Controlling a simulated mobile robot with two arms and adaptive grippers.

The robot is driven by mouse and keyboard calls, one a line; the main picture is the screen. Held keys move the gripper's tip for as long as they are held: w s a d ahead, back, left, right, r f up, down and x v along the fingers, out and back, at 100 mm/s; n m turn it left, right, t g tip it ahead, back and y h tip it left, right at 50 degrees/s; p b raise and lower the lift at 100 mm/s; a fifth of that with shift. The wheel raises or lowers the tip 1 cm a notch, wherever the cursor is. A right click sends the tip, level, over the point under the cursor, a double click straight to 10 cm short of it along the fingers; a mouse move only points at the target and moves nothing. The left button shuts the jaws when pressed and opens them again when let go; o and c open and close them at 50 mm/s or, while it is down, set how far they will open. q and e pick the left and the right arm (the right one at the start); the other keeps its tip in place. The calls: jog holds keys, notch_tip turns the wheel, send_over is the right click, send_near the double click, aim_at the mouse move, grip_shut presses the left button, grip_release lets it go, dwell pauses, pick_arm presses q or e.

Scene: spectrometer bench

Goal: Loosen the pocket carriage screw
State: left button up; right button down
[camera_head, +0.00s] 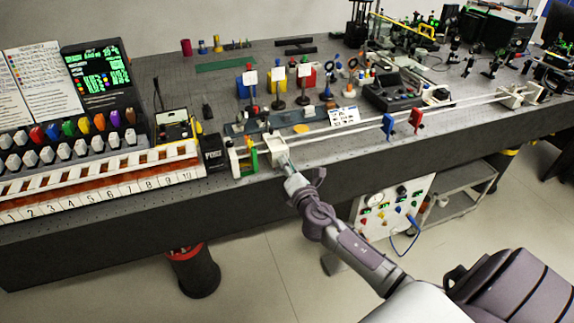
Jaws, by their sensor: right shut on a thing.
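The white carriage block (277,147) sits near the left end of a pair of long pale rails along the bench's front edge. I take it to be the pocket carriage. My right gripper (286,163) reaches up from below and is at the front face of this block. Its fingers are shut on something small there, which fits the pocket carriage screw. The screw is hidden by the fingers, so I cannot tell how far it is turned. My left gripper is not in view.
A green and yellow frame (243,160) stands just left of the block. A blue plate (388,124) and a red plate (416,120) stand on the rails to the right. A numbered white rack (100,187) fills the bench's left. The floor in front is open.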

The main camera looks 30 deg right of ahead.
jog(key=c, duration=1.1)
grip_release()
jog(key=shift+s, duration=0.1)
jog(key=v, duration=1.1)
jog(key=shift+s, duration=0.4)
jog(key=shift+f, duration=0.1)
jog(key=s+f+m+g+y, duration=0.1)
jog(key=s+f+m+g, duration=0.2)
jog(key=f, duration=0.7)
jog(key=s+a+f+m+g, duration=0.1)
jog(key=s+f+m+g, duration=0.2)
jog(key=f, duration=0.8)
jog(key=s+f+m+g+y, duration=0.1)
jog(key=s+f+m+g, duration=0.2)
jog(key=f, duration=0.7)
jog(key=s+a+f+m+g, duration=0.2)
jog(key=s+a+f+m, duration=0.1)
jog(key=s+f, duration=0.4)
jog(key=s+a+f+m+g+y, duration=0.1)
jog(key=s+a+f+m+g, duration=0.2)
jog(key=s+f, duration=0.4)
jog(key=s+a+f+m+g+y, duration=0.1)
jog(key=s+a+f+m, duration=0.3)
jog(key=s, duration=1.3)
jog(key=shift+s+f+m+g, duration=0.25)
jog(key=shift+f+g, duration=0.1)
jog(key=shift+f, duration=0.35)
jog(key=shift+s+f+m+g, duration=0.15)
jog(key=shift+f+m+g, duration=0.15)
jog(key=shift+f, duration=0.45)
